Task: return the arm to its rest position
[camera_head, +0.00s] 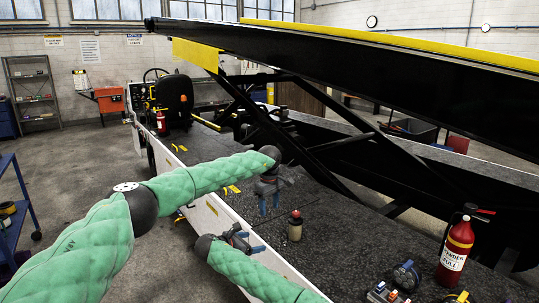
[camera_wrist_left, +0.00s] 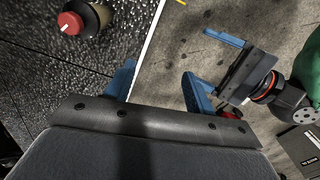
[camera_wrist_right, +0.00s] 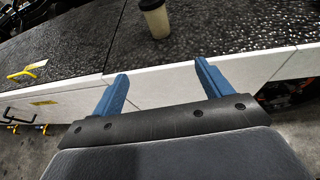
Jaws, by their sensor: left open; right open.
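My left gripper (camera_head: 270,203) is open and empty above the dark deck of the belt loader (camera_head: 335,235), near its white side edge. In the left wrist view its blue fingers (camera_wrist_left: 157,78) stand apart with nothing between them. My right gripper (camera_head: 250,242) is lower and nearer, beside the white side panel. In the right wrist view its fingers (camera_wrist_right: 161,70) are apart and empty, pointing toward the panel (camera_wrist_right: 160,82). The right gripper (camera_wrist_left: 215,85) also shows in the left wrist view. Both arms are held out over or beside the loader.
A red fire extinguisher (camera_head: 456,250) stands at the right. The sloped conveyor (camera_head: 400,85) rises above the deck. Open floor (camera_head: 75,180) lies to the left, past a blue cart (camera_head: 18,215).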

